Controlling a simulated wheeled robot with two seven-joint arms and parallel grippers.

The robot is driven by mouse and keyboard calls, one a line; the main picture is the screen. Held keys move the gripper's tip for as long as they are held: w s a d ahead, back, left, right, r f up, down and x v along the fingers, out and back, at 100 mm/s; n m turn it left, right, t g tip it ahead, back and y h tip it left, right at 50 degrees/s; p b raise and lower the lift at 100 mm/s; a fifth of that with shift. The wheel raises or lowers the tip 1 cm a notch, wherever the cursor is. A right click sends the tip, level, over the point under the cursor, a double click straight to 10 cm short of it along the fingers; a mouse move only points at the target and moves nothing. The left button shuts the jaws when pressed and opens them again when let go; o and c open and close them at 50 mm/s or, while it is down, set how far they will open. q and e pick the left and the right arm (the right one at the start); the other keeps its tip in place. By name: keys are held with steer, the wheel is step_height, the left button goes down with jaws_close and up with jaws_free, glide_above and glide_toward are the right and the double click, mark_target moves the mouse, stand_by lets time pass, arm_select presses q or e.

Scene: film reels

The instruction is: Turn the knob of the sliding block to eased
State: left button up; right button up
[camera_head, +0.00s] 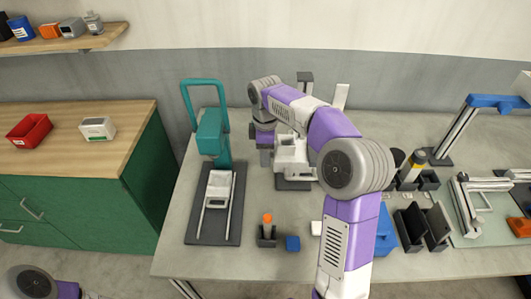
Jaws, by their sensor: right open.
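My right arm reaches up from the bottom middle and bends left over the bench. My right gripper (266,158) points down at the left side of a white block-like device (292,153), and its jaws are open. This device stands on a dark base plate (294,185) with a dark post (305,77) behind it, and may be the sliding block. Its knob cannot be made out, and my arm hides part of its right side. I cannot tell whether the gripper touches it. My left gripper is out of view; only a piece of my left arm shows at the bottom left.
A teal-handled device (212,135) on a dark base stands left. Dark bins (410,228) and a blue-armed stand (497,102) are right. A green cabinet (100,210) stands left.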

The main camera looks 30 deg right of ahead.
steer(key=shift+c, duration=0.3)
steer(key=c, duration=1)
steer(key=shift+o, duration=0.2)
steer(key=t+h+b, duration=0.1)
steer(key=t+b, duration=0.1)
steer(key=b, duration=0.2)
steer(key=t+h+b, duration=0.1)
steer(key=t+b, duration=0.1)
steer(key=b, duration=0.2)
steer(key=s+f+t+h+b, duration=0.1)
steer(key=t+h+b, duration=0.1)
steer(key=b, duration=0.2)
steer(key=shift+a+t, duration=0.3)
steer(key=shift+t+b, duration=0.4)
steer(key=shift+b, duration=0.1)
steer(key=shift+a+r+t+h+b, duration=0.1)
steer(key=shift+t+h+b, duration=0.2)
steer(key=shift+t+h, duration=0.35)
steer(key=shift+s+f+t+h, duration=0.1)
steer(key=shift+f+t+h, duration=0.1)
steer(key=shift+t+h, duration=1.4)
steer(key=shift+t+y, duration=0.25)
steer(key=shift+t, duration=0.2)
steer(key=o, duration=1)
